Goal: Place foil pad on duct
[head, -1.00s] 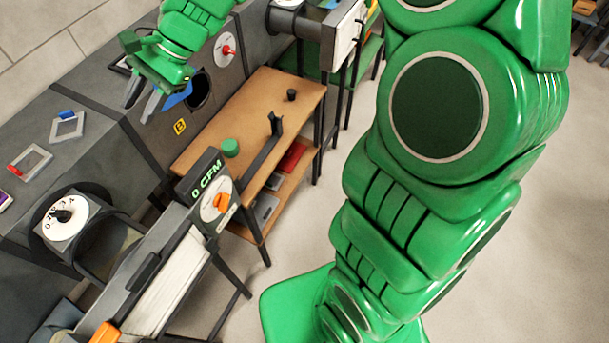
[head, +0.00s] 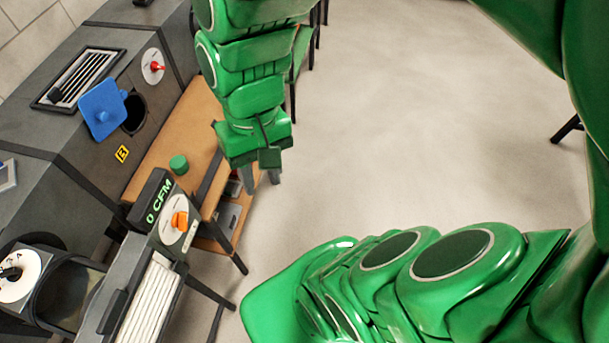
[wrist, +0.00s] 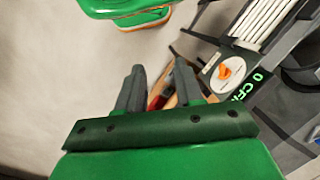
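The grey duct (head: 60,125) runs along the left of the head view. It has a dark round opening (head: 134,114) with a blue cover (head: 101,110) hanging beside it. My gripper (head: 262,180) points down beside the right edge of the workbench, above its lower-shelf side. In the wrist view my gripper (wrist: 160,72) has its two fingers apart with nothing between them. I cannot surely identify the foil pad; a pale grey flat item (head: 228,217) lies on the lower shelf, partly hidden by the bench.
The wooden bench (head: 150,178) carries a green cylinder (head: 179,164). A 0 CFM meter (head: 165,212) with an orange knob stands in front of it. A slotted vent (head: 78,78) and a red-knobbed dial (head: 153,67) are on the duct. Open floor lies to the right.

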